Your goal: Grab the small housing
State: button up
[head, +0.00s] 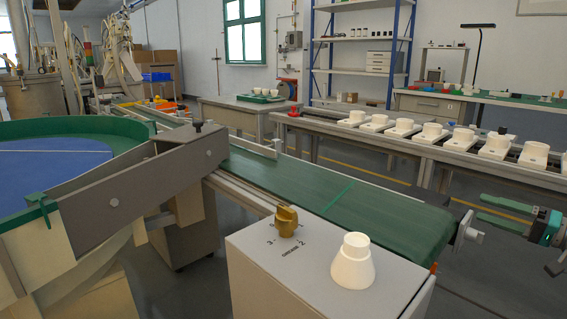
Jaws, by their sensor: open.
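A white housing (353,264), flared at its base with a narrow collar on top, stands upright on the grey control box (262,275) in the foreground. I take it to be the small housing, though its size against the others is hard to judge. My gripper (481,207) is at the right edge, its two green fingers apart and pointing left. It is empty, with a clear gap between it and the housing. The housing is fully in view.
A brass selector knob (287,221) stands on the control box, left of the housing. Behind it runs a green conveyor belt (330,192), empty. Several white cups on square bases (463,143) line a rear rail. A round blue-topped table (50,165) is at left.

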aim_at(353, 268)
jog(key=k+j, duration=0.1)
jog(key=k, duration=0.9)
